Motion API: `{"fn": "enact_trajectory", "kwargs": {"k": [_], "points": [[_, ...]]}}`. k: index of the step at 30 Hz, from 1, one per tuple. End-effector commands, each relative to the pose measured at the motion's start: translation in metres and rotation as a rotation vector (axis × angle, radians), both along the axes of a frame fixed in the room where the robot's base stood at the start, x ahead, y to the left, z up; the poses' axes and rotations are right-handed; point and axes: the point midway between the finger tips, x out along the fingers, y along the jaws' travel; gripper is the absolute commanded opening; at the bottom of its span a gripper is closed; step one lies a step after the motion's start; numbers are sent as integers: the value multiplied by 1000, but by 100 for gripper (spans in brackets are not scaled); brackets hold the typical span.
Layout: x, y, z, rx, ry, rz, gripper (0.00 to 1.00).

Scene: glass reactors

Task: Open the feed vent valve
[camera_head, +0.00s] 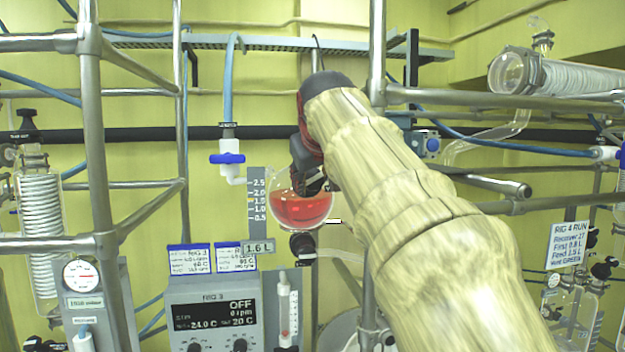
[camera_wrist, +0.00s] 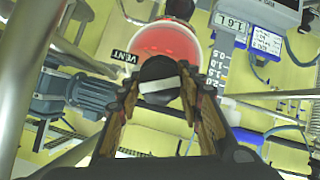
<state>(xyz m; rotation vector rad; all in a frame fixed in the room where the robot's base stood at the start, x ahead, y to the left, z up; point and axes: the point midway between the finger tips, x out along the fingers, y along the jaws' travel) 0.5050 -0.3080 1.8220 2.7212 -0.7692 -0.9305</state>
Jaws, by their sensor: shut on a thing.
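The feed vessel (camera_head: 300,208) is a round glass flask with red liquid; in the wrist view its red bulb (camera_wrist: 165,42) lies just beyond my fingers. The feed vent valve shows in the wrist view as a black knob (camera_wrist: 158,71) with a white bar, beside a VENT label (camera_wrist: 124,57). My gripper (camera_wrist: 160,88) has one finger on each side of this knob and is shut on it. In the head view my gripper (camera_head: 315,180) is at the top of the flask, and my arm hides the knob there.
A blue-handled stopcock (camera_head: 228,158) hangs left of the flask, near a level scale (camera_head: 257,200). A black valve (camera_head: 303,245) is below the flask. Steel posts (camera_head: 377,50) and rails stand close around my arm. A control box (camera_head: 213,310) reads OFF.

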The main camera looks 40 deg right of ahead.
Motion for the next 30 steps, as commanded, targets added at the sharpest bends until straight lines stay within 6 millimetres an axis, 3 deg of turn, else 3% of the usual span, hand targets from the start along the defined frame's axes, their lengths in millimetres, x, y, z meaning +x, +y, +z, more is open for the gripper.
{"fn": "enact_trajectory", "kwargs": {"k": [30], "points": [[2,2,-8,-784,490,273,11]]}}
